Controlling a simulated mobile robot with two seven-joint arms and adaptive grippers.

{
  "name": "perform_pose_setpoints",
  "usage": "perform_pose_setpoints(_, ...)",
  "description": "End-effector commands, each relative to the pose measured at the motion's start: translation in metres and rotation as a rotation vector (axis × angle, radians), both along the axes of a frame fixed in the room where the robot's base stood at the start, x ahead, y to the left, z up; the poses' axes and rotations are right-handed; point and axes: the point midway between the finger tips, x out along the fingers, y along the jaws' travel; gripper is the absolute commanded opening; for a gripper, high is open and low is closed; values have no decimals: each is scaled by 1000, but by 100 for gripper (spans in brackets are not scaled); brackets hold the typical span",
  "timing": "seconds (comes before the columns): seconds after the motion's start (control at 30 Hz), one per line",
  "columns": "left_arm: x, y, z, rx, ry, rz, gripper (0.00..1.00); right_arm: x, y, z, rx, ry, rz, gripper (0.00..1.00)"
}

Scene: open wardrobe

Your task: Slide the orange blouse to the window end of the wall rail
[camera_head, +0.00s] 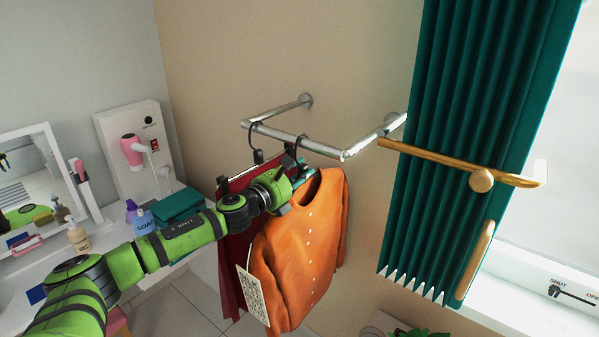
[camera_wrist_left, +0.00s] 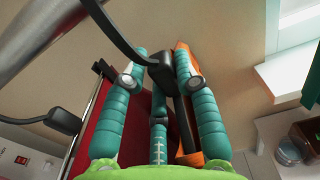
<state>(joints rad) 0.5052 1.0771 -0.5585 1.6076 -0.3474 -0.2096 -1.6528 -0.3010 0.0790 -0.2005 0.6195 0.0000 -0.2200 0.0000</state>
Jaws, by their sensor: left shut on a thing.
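My left gripper (camera_head: 303,172) is at the top of the blouse, just under the rail. In the left wrist view my left gripper (camera_wrist_left: 162,72) has its teal fingers shut on the black block of the hanger (camera_wrist_left: 165,75), below its hook. Only slivers of the orange blouse (camera_wrist_left: 181,48) show there. My arm and hand hide the blouse's upper left part. My right gripper is in neither view.
A dark red garment (camera_head: 232,262) hangs directly left of the blouse, partly behind my arm. A green curtain (camera_head: 455,85) and a brass bar (camera_head: 440,159) stand to the right, near the window. A dressing table with a mirror (camera_head: 45,180) and bottles is at left.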

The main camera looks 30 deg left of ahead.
Motion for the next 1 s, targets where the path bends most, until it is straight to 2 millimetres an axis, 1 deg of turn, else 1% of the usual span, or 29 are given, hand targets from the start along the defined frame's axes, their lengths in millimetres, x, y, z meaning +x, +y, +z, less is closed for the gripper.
perform_pose_setpoints(0.13, 0, -8, 2, 0, -3, -2, 6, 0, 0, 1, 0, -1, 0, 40)
perform_pose_setpoints(0.83, -5, -64, 1, 0, -2, -2, 6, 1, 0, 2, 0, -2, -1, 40)
perform_pose_setpoints(0.87, -5, -62, 1, 0, -1, 0, 42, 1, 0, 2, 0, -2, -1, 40)
perform_pose_setpoints(0.9, -5, -62, 0, 0, -1, 0, 57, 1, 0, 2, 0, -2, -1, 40)
perform_pose_setpoints(1.0, -5, -62, 0, 0, -1, 0, 57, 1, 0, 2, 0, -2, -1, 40)
